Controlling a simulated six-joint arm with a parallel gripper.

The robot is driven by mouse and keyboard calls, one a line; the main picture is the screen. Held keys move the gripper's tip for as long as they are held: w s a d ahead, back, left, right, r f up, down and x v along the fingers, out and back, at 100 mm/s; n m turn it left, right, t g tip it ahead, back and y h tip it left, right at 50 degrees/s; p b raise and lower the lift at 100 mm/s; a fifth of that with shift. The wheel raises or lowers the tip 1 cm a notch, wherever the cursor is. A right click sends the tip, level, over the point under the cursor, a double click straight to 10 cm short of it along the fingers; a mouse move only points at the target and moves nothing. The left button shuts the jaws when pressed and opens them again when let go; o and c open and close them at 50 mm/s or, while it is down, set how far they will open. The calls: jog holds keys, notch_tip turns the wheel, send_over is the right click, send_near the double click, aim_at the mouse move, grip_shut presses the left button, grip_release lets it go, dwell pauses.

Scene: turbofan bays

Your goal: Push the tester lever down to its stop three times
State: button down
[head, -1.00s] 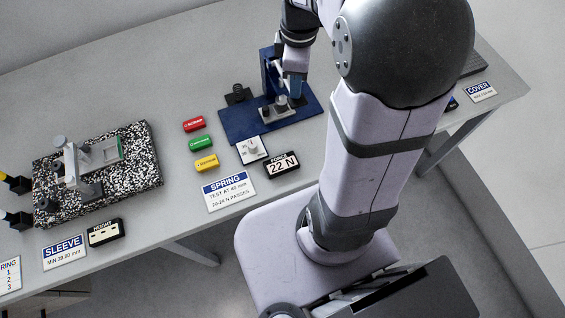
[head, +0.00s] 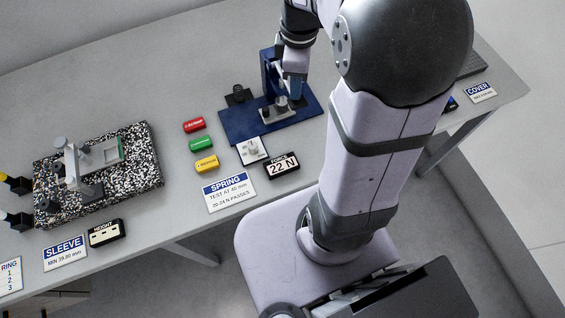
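The blue spring tester (head: 233,122) stands on the bench, with an upright blue column at its back and a small metal fixture on its base plate. My gripper (head: 296,92) points down over the right side of the tester, close to the column. My gripper and wrist cover the lever, so I cannot make out its position or whether the fingers touch it. The finger gap is too small to judge. The black force display (head: 282,166) in front of the tester reads 22 N.
Red (head: 194,125), green (head: 201,143) and yellow (head: 206,163) labelled blocks lie left of the tester. A white dial plate (head: 251,150) and the SPRING card (head: 229,192) lie in front. A speckled plate (head: 140,150) with a height gauge stands farther left.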

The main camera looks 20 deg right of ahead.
jog(key=shift+r+p, duration=0.55)
jog(key=shift+r, duration=0.1)
notch_tip(320, 180, up, 12)
jog(key=p, duration=1.1)
jog(key=shift+r, duration=0.2)
jog(key=s+a+f+m+b, duration=0.3)
jog(key=f+m, duration=0.3)
jog(key=f, duration=0.2)
jog(key=s+a+f+m+b, duration=0.4)
jog(key=s+f+m+b, duration=0.1)
jog(key=f, duration=0.3)
jog(key=shift+s+f+m, duration=0.2)
jog(key=shift+s+m, duration=0.3)
jog(key=shift+s, duration=0.25)
dwell(0.6)
